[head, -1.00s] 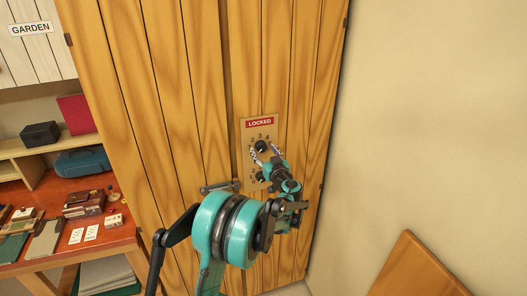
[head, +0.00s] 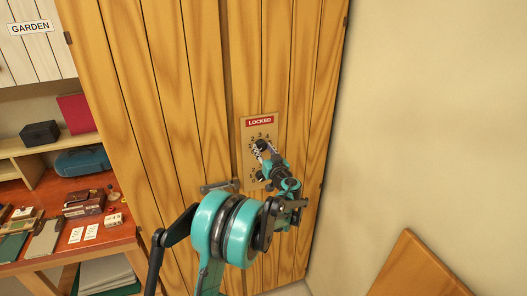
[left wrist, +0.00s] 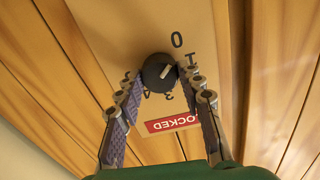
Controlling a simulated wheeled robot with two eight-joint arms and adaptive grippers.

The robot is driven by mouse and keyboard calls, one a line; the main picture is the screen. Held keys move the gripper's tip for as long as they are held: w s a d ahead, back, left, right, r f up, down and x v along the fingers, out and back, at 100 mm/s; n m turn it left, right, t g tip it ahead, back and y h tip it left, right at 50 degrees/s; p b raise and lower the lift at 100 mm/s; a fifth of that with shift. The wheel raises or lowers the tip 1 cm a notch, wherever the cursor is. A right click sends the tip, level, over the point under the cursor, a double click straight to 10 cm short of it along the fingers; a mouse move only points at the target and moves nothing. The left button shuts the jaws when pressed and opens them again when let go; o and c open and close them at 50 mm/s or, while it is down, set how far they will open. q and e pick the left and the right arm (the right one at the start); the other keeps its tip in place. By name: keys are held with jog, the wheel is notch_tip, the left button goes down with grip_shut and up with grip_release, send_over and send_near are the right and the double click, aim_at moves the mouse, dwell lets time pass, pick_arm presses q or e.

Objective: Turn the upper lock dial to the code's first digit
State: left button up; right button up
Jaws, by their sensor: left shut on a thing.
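The lock plate (head: 246,148) is on the wooden cupboard door, under a red LOCKED label (head: 259,122). The dark, round upper dial (head: 261,145) has digits around it. My left gripper (head: 262,150) is shut on this dial, one finger on each side. In the left wrist view, the upper dial (left wrist: 157,74) sits between the fingertips and the plate appears upside down. The dial's white pointer line slants toward the upper right there, near the 1 and 0; its exact digit is unclear. The lower dial (head: 260,175) is partly hidden by my gripper. My right gripper is out of view.
A bar handle (head: 219,186) is left of the lower dial. A red-brown bench (head: 40,262) at the left holds boxes and two small white cards (head: 91,233), too small to read. A bare wall is on the right, with a wooden board (head: 418,268) low down.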

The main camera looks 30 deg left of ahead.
pick_arm(q)
jog(key=m+b, duration=0.1)
jog(key=m, duration=0.3)
jog(key=shift+f, duration=0.1)
jog(key=m+b, duration=0.1)
jog(key=m, duration=0.3)
jog(key=shift+m+b, duration=0.4)
jog(key=m+b, duration=0.1)
jog(key=m, duration=0.8)
jog(key=shift+b, duration=0.3)
jog(key=m, duration=0.4)
jog(key=shift+m+b, duration=0.3)
jog(key=m, duration=0.8)
jog(key=shift+m+b, duration=0.3)
jog(key=shift+m, duration=1.8)
